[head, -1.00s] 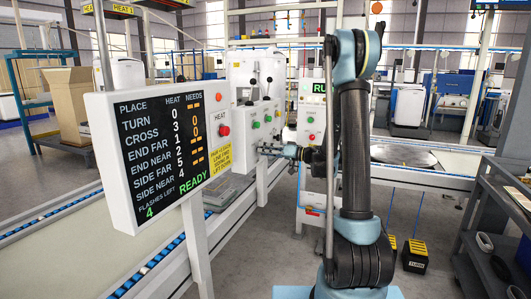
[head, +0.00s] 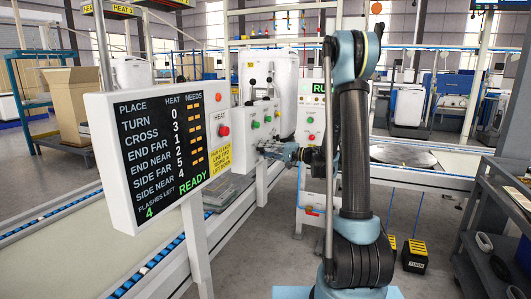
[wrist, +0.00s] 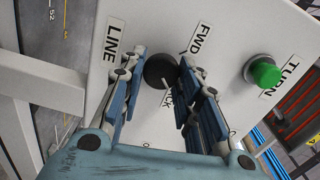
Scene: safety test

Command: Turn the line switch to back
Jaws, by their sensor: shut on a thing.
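The line switch (wrist: 160,70) is a round black knob on a white panel (wrist: 235,25) in the wrist view. A LINE label is at its left, and a FWD label is at its upper right. Another label below the knob is mostly hidden by a finger. My gripper (wrist: 160,85) has its blue fingers on both sides of the knob and is shut on it. The knob's exact setting is hard to tell. In the head view my gripper (head: 275,150) reaches the front of the white control box (head: 258,112), and the knob is hidden there.
A green TURN button (wrist: 264,71) sits right of the knob. A display board (head: 158,150) reading READY stands in front at left, with a red button (head: 223,130) beside it. The conveyor (head: 120,240) runs below. A dark shelf cart (head: 495,215) stands at right.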

